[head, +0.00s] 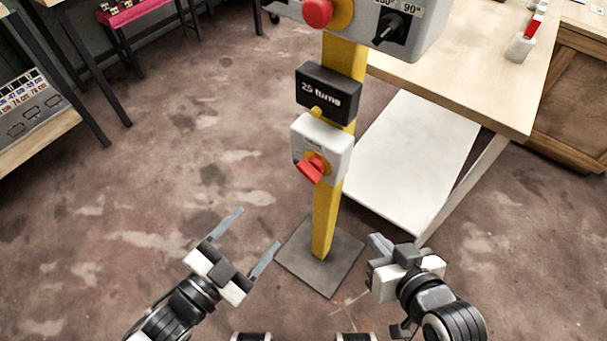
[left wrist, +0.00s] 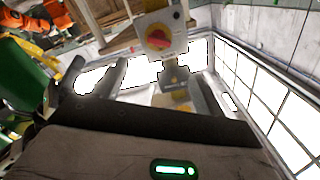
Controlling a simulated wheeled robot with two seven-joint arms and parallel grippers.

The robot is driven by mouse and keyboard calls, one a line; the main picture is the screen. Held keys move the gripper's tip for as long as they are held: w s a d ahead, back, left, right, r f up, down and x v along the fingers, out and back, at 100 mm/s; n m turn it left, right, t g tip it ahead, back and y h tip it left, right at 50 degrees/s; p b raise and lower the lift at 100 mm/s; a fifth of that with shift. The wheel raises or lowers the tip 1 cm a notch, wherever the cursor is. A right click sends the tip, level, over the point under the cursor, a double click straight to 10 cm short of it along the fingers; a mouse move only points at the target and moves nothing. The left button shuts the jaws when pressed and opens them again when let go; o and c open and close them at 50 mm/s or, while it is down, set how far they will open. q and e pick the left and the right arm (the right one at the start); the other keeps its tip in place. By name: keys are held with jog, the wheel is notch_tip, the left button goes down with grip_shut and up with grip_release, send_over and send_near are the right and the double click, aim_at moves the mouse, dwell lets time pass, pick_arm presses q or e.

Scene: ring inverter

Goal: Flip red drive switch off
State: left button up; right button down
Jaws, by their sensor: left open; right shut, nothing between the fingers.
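The red drive switch (head: 311,168) is a red knob on a yellow disc, on a white box (head: 337,147) fixed to a yellow post (head: 328,215). The knob points down and to the left in the head view. It also shows at the top of the left wrist view (left wrist: 158,40), beyond the fingers. My left gripper (head: 260,234) is open and empty, below and to the left of the switch, apart from it. My right gripper (head: 380,246) is shut and empty, below and to the right of the post's box.
Above the switch are a black "25 turns" display (head: 328,92) and a grey control box (head: 425,25) with a red button (head: 318,12). The post stands on a square metal base (head: 300,262). A wooden table (head: 480,85) stands right.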

aim_at(305, 176)
pick_arm(q)
jog(key=x, duration=1.5)
jog(key=shift+w+d+r, duration=0.2)
jog(key=shift+w+d, duration=0.05)
jog(key=shift+d, duration=0.05)
jog(key=c, duration=1)
